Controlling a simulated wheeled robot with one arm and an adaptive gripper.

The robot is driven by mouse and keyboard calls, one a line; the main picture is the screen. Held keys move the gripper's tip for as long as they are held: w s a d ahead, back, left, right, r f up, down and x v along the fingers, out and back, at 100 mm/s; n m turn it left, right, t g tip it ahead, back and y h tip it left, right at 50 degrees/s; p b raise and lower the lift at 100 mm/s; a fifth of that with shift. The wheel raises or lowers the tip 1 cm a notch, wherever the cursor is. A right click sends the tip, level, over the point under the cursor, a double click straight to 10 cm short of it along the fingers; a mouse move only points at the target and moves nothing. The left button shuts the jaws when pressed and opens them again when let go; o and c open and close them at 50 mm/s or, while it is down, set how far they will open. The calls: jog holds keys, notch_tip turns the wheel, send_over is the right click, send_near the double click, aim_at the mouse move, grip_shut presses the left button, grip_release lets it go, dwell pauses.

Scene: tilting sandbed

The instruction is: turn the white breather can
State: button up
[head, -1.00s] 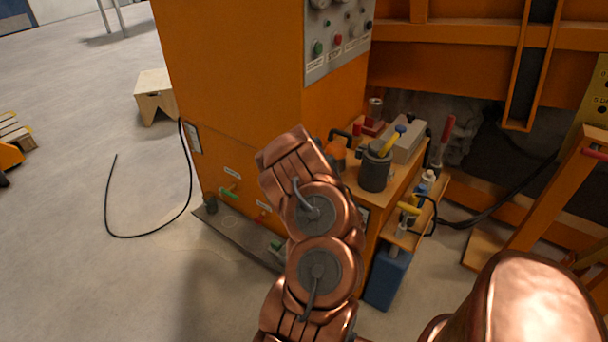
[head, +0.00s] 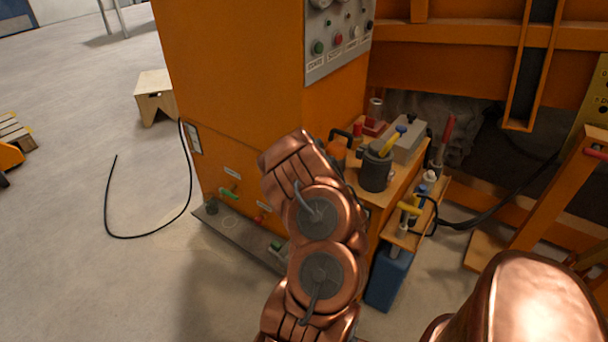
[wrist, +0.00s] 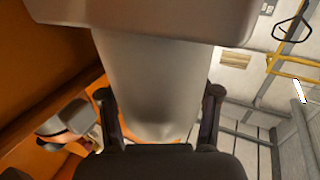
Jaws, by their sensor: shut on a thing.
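The white breather can (wrist: 152,85) fills the middle of the wrist view as a pale, smooth, slightly tapering body. Its top meets a wide light-coloured part (wrist: 150,15) at the upper edge. My gripper (wrist: 160,103) has one dark finger on each side of the can and is shut on it. In the head view my copper arm hides both the gripper and the can. I cannot tell from these frames how far the can is turned.
A tall orange cabinet (head: 235,90) with a control panel stands behind my arm. To its right, an orange bench holds a dark grey canister (head: 375,172) and several tools. A blue container (head: 389,277) stands below. The floor at left is mostly clear.

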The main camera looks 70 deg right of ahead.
jog(key=shift+r, duration=0.1)
jog(key=o, duration=1)
jog(key=shift+s, duration=0.15)
jog(key=shift+s+a, duration=0.2)
jog(key=shift+s, duration=0.2)
jog(key=shift+s+a, duration=0.5)
jog(key=v, duration=0.9)
jog(key=shift+s+a, duration=0.2)
